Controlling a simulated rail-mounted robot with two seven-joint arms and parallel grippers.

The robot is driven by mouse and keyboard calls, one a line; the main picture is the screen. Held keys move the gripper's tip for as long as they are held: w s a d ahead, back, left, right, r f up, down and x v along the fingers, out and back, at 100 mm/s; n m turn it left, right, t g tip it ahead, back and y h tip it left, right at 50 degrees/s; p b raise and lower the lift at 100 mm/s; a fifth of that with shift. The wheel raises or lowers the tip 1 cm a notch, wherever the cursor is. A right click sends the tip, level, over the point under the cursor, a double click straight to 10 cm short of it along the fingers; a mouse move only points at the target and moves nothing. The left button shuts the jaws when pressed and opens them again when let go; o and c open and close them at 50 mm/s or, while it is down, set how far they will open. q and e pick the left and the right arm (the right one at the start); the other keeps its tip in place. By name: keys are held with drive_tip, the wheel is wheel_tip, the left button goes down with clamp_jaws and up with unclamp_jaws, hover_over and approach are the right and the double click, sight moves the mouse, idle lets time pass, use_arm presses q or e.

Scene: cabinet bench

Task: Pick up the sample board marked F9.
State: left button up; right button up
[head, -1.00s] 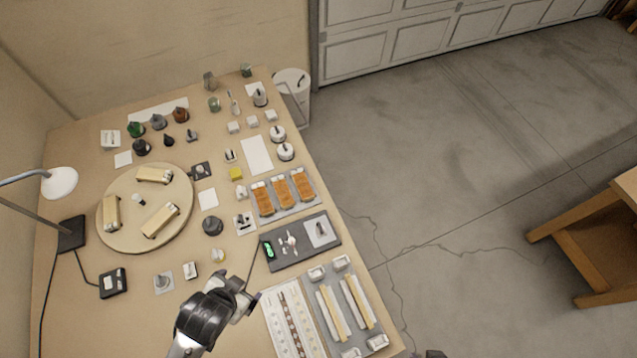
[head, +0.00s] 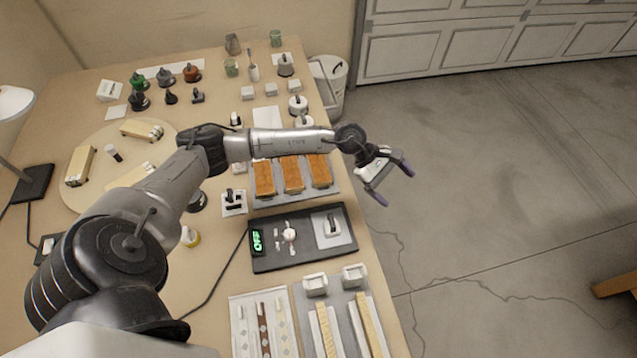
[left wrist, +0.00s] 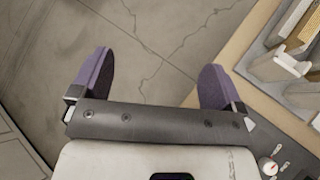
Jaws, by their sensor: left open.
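My left gripper (head: 395,184) is open and empty. It hangs past the bench's right edge, over the floor. In the left wrist view its two purple-lined fingers (left wrist: 155,72) are wide apart with bare concrete between them. No F9 mark is readable. Several board-like pieces are in view: orange-brown slabs (head: 292,176) lie side by side on a grey tray (head: 270,201), left of the gripper. Pale upright strips (head: 371,325) stand in a grey holder (head: 347,318) at the front right of the bench. My right gripper is not in view.
A dark panel (head: 290,262) with a green display lies between tray and holder. A flat sheet with coloured strips (head: 262,325) is left of the holder. A white bin (head: 328,88) stands beyond the bench. My left arm crosses the bench and hides part of the round board (head: 110,155).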

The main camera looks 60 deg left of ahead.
use_arm(q)
drive_tip(key=a+f+m+g+y+b, duration=0.2)
drive_tip(key=a+f+m+y+b, duration=0.25)
drive_tip(key=a, duration=0.75)
drive_tip(key=g+y+b, duration=0.3)
drive_tip(key=y+b, duration=0.3)
hover_over(318, 164)
drive_tip(key=shift+n+h, duration=0.25)
drive_tip(key=f, duration=0.9)
drive_tip(key=shift+w+d, duration=0.1)
drive_tip(key=shift+d, duration=0.1)
drive_tip(key=shift+f, duration=0.75)
drive_tip(key=shift+a+f+b, duration=0.2)
drive_tip(key=shift+f+b, duration=1.2)
drive_tip(key=shift+f, duration=1.25)
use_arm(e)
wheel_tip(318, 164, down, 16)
use_arm(q)
drive_tip(key=shift+c, duration=0.2)
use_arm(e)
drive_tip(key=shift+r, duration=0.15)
use_arm(q)
drive_tip(key=c, duration=0.3)
drive_tip(key=shift+r, duration=0.1)
drive_tip(key=c, duration=0.7)
